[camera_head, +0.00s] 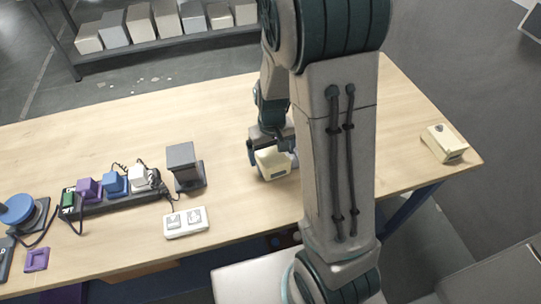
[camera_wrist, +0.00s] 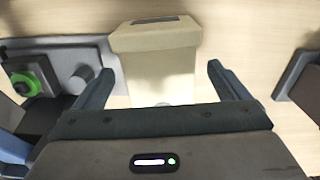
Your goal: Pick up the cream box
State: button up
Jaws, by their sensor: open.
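A cream box (camera_head: 275,166) stands on the wooden table in the middle of the head view, under my gripper (camera_head: 271,155). My gripper is open, with one finger on either side of this box. In the wrist view the cream box (camera_wrist: 155,75) shows between the two open fingers, with a dark strip on its far face. Gaps show between the box and both fingers. The part of the box nearest my palm is hidden. A second cream box (camera_head: 443,143), with a dark mark on top, sits near the right corner of the table.
Left of my gripper are a dark grey block on a stand (camera_head: 183,165), a white double switch panel (camera_head: 186,221) and a power strip with coloured plugs (camera_head: 110,199). A green-ringed button (camera_wrist: 27,83) shows left in the wrist view. The table between my arm and the right box looks clear.

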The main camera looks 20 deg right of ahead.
jog(key=shift+f, duration=1)
jog(key=c, duration=1.3)
